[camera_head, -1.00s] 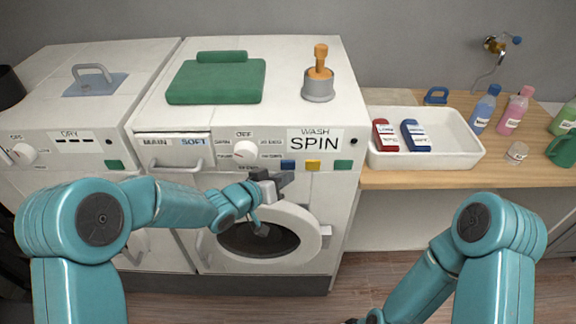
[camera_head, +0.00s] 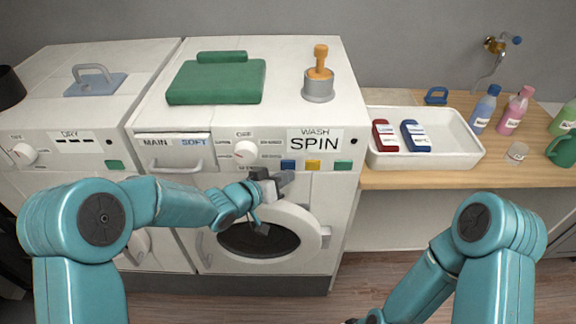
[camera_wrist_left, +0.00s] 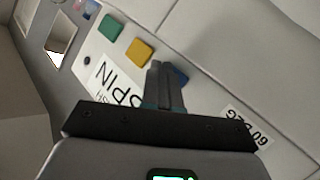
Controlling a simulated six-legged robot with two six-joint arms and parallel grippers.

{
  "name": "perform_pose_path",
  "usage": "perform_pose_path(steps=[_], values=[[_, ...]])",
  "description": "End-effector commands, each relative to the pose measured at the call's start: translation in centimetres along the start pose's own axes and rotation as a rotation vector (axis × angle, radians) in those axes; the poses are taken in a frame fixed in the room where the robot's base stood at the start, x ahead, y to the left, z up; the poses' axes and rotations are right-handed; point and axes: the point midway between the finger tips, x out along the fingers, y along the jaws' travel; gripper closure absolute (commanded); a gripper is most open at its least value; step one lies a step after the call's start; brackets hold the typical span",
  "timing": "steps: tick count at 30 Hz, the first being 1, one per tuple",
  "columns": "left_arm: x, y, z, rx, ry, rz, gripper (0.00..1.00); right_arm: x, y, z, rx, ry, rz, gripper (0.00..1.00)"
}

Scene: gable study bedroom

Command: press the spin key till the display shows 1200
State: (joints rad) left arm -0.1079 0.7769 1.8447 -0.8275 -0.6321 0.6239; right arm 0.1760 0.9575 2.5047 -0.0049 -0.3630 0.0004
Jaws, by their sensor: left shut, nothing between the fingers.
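The washer (camera_head: 345,75) has a white display (camera_head: 315,140) that reads "WASH SPIN"; no number shows on it. Below it sit a blue key (camera_head: 288,164), a yellow key (camera_head: 313,165) and a green key (camera_head: 342,165). Which one is the spin key cannot be read. My left gripper (camera_head: 287,176) is shut and empty, its tips just below the blue key. In the left wrist view, the shut fingers (camera_wrist_left: 165,85) partly cover the blue key (camera_wrist_left: 179,76); contact cannot be told. My right gripper is barely at the bottom edge, its jaws hidden.
A dial (camera_head: 244,149) and a drawer handle (camera_head: 175,166) are left of the keys. The round door (camera_head: 310,225) is below my left gripper. A dryer (camera_head: 50,115) stands at left. A wooden counter (camera_head: 400,180) at right bears a white tray (camera_head: 465,155) and bottles.

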Motion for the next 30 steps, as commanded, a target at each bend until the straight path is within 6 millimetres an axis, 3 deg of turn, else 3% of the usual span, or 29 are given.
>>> perform_pose_path(steps=[30], values=[[0.78,-0.60,-0.63,0.000,0.000,-0.001,1.00,-0.38,-0.14,0.01,0.000,0.000,0.000,0.57]])
